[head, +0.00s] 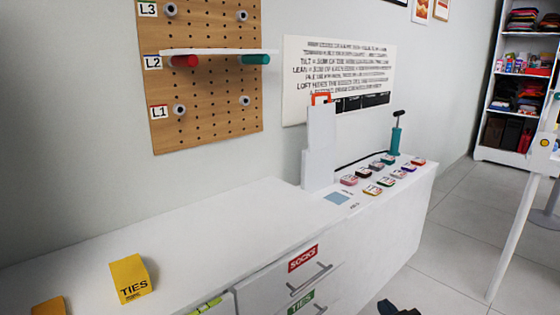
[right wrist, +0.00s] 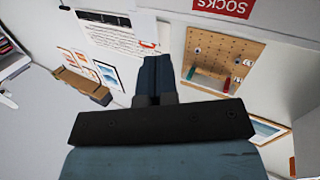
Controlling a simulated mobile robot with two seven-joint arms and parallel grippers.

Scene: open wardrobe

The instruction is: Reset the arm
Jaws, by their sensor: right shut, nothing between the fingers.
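My right gripper (head: 398,308) shows as a small dark shape at the bottom edge of the head view, in front of the white dresser and low over the floor. In the right wrist view its two dark fingers (right wrist: 153,72) are together, with nothing between them. That view is upside down, with the pegboard to the right of the fingers and the white poster to the left. No object touches the right gripper. My left gripper is in neither view.
The white dresser (head: 215,225) runs along the wall with a yellow TIES box (head: 131,278) on top. A SOCKS drawer (head: 300,275) shows on its front. The pegboard (head: 200,95) holds a white shelf (head: 220,51). Several small labelled blocks and a teal-handled tool (head: 396,138) stand at the right end. Floor (head: 455,245) is clear.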

